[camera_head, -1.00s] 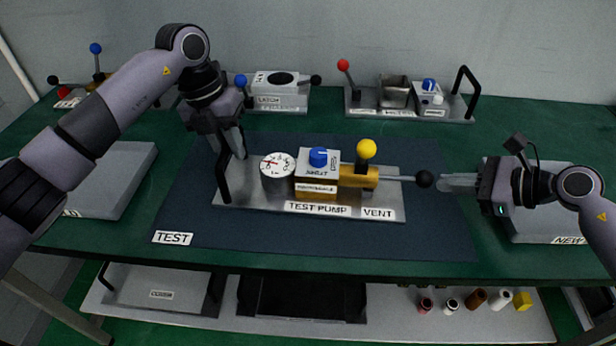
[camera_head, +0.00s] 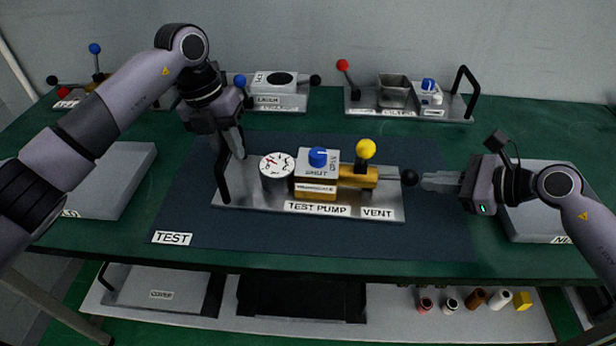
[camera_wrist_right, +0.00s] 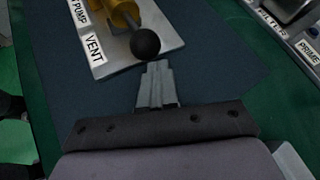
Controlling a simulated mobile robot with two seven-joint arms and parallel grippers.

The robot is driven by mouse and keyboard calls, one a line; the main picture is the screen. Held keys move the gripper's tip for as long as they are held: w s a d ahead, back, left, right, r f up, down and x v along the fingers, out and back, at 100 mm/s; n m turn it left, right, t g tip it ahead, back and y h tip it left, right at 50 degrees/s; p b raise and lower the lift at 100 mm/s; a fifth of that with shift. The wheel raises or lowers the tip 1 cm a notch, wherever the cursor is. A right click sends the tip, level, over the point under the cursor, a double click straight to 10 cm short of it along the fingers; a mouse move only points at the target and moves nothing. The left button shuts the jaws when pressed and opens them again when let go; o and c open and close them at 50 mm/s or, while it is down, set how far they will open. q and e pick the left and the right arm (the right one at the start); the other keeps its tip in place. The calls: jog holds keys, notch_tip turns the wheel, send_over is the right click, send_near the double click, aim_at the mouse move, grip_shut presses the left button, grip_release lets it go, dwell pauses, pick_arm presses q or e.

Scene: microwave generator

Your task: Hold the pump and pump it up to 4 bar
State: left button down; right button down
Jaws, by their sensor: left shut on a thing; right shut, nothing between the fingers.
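The test pump (camera_head: 330,204) sits on a grey plate on the dark blue mat, with a round white gauge (camera_head: 277,166), a blue knob, a yellow ball lever (camera_head: 365,149) and a brass cylinder (camera_head: 358,177). A black ball (camera_head: 409,178) ends the pump's rod at the right. It also shows in the right wrist view (camera_wrist_right: 145,43). My left gripper (camera_head: 231,150) is shut on the black handle (camera_head: 222,180) at the plate's left end. My right gripper (camera_head: 430,181) is shut and empty, its tips just right of the black ball. The gauge reading is too small to tell.
The blue mat (camera_head: 200,225) labelled TEST has free room in front of the pump. Other fixtures stand at the back, including one with a black handle (camera_head: 462,92). Grey panels (camera_head: 110,180) lie left and right. A lower shelf holds small parts.

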jog(key=shift+a+r, duration=0.1)
jog(key=shift+w+a, duration=0.1)
jog(key=shift+a, duration=1.35)
jog(key=shift+d, duration=3.05)
jog(key=shift+a, duration=0.1)
